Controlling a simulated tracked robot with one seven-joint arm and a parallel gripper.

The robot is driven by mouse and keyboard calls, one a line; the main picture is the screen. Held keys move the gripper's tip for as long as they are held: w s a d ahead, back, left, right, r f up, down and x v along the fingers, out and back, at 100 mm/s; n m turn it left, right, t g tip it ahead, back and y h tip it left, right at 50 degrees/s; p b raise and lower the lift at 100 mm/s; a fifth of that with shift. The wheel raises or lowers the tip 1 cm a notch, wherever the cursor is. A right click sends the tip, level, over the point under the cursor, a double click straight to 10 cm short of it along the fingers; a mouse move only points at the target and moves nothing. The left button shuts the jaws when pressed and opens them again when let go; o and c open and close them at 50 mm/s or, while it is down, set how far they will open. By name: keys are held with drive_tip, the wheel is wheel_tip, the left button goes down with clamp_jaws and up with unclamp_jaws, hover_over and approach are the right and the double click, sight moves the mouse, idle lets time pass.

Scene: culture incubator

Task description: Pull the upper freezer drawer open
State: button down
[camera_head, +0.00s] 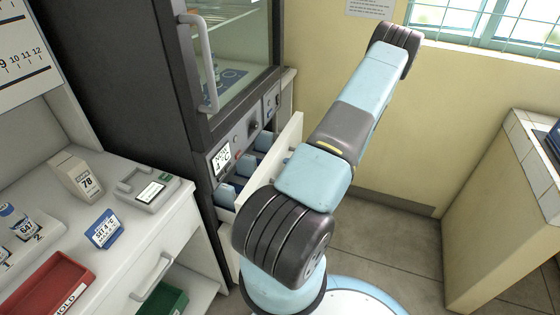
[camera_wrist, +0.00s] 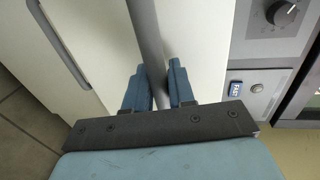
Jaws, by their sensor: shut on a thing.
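The upper freezer drawer (camera_head: 282,142) stands out from the tall dark cabinet, partly open, with several blue-topped things (camera_head: 226,192) inside. Its white front (camera_wrist: 195,40) and grey bar handle (camera_wrist: 143,22) show in the wrist view. My gripper (camera_wrist: 157,72) has its two blue fingers shut around this bar, one on each side. In the head view my arm hides the gripper, the handle and part of the drawer front.
Above the drawer are a control panel (camera_head: 238,142) and a glass door with a pale handle (camera_head: 203,62). A second bar handle (camera_wrist: 62,45) shows at left in the wrist view. The left counter holds a red tray (camera_head: 50,284). Floor (camera_head: 385,232) is clear right of my arm, before a tiled counter (camera_head: 530,165).

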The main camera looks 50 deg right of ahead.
drive_tip(key=f+v, duration=0.3)
drive_tip(key=v, duration=1.2)
drive_tip(key=shift+s+f, duration=0.25)
drive_tip(key=shift+s, duration=0.2)
drive_tip(key=shift+a, duration=0.1)
drive_tip(key=c, duration=1.2)
unclamp_jaws()
drive_tip(key=shift+o, duration=0.4)
drive_tip(key=shift+r, duration=0.1)
drive_tip(key=v, duration=1.3)
drive_tip(key=shift+s+d, duration=0.3)
drive_tip(key=shift+d, duration=0.1)
